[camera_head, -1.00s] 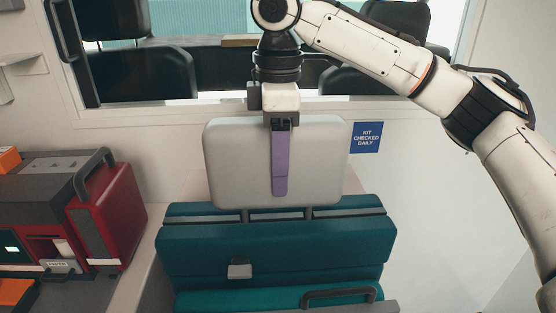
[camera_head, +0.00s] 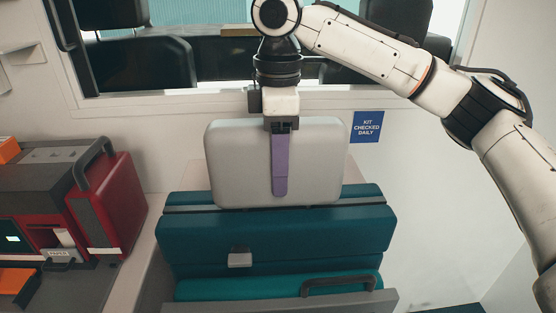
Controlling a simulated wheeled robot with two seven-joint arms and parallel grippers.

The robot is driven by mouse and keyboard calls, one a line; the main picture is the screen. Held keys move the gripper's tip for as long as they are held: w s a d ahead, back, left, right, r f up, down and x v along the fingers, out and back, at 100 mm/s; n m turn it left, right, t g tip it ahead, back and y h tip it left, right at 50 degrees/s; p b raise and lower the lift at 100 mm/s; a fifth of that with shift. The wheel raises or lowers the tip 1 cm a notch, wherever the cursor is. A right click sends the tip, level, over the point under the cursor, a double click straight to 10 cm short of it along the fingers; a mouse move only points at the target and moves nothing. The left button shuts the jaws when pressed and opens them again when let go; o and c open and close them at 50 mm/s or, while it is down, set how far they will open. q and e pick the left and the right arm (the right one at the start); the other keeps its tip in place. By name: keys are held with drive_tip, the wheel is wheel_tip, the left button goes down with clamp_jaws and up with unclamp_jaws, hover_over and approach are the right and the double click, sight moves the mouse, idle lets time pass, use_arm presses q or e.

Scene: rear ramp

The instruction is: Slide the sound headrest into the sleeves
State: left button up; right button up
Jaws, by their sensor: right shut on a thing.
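The light grey headrest (camera_head: 235,165) stands upright above the teal seat back (camera_head: 270,235). My right gripper (camera_head: 281,126) is shut on its top edge from above. A purple strip (camera_head: 280,172) runs down the headrest's front from the gripper. The headrest's lower edge is at the top of the seat back, by a grey band (camera_head: 345,203). No posts show below the headrest, and the sleeves cannot be made out. Whether the headrest touches the seat back is unclear. My left gripper is not in view.
A red case (camera_head: 110,205) and grey-and-red equipment stand on the left, apart from the seat. A wall with a blue sign (camera_head: 366,127) and a window is behind. A dark handle (camera_head: 338,286) is at the seat's lower front.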

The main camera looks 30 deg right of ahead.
drive_tip(key=shift+f, duration=0.4)
drive_tip(key=o, duration=1.6)
drive_tip(key=shift+o, duration=0.2)
wheel_tip(320, 180, up, 9)
drive_tip(key=shift+f+p, duration=0.2)
drive_tip(key=shift+p, duration=0.7)
drive_tip(key=shift+r, duration=0.85)
